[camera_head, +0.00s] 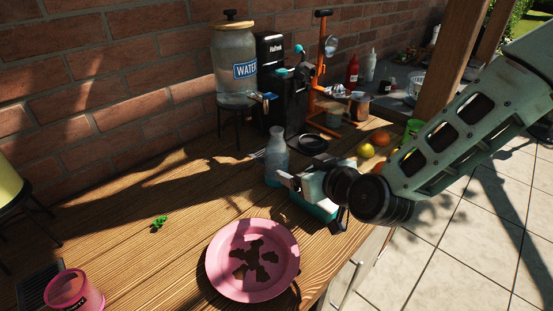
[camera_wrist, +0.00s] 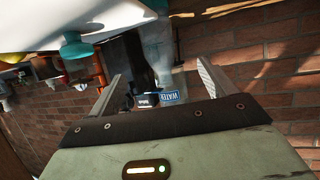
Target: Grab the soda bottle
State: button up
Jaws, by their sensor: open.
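A pale, translucent bottle (camera_head: 276,152), which I take for the soda bottle, stands upright on the wooden table in front of the black machine. My gripper (camera_head: 287,181) is low over the table, just to the front right of the bottle's lower part, with its fingers pointing toward it. In the wrist view my gripper (camera_wrist: 160,70) is open, with nothing clasped. A pale translucent shape that looks like the bottle (camera_wrist: 158,42) shows ahead between the fingers. Whether a finger touches the bottle I cannot tell.
A water dispenser (camera_head: 235,65) on a stand and a black machine (camera_head: 270,85) stand behind. A pink plate (camera_head: 252,260) is in front, and fruit (camera_head: 366,150) lies right. The table's left middle is mostly clear.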

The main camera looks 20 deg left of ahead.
aim_at(283, 159)
jog(key=p+x, duration=0.2)
jog(key=x, duration=0.6)
jog(key=shift+w+a+f, duration=0.15)
jog(key=shift+w, duration=0.05)
jog(key=p+x, duration=0.2)
jog(key=x, duration=0.2)
jog(key=shift+w+p, duration=0.2)
jog(key=shift+p, duration=0.2)
jog(key=shift+w+a+f, duration=0.2)
jog(key=shift+w, duration=0.1)
jog(key=c, duration=1.3)
jog(key=shift+r, duration=0.1)
jog(key=shift+c, duration=0.3)
jog(key=shift+r, duration=0.1)
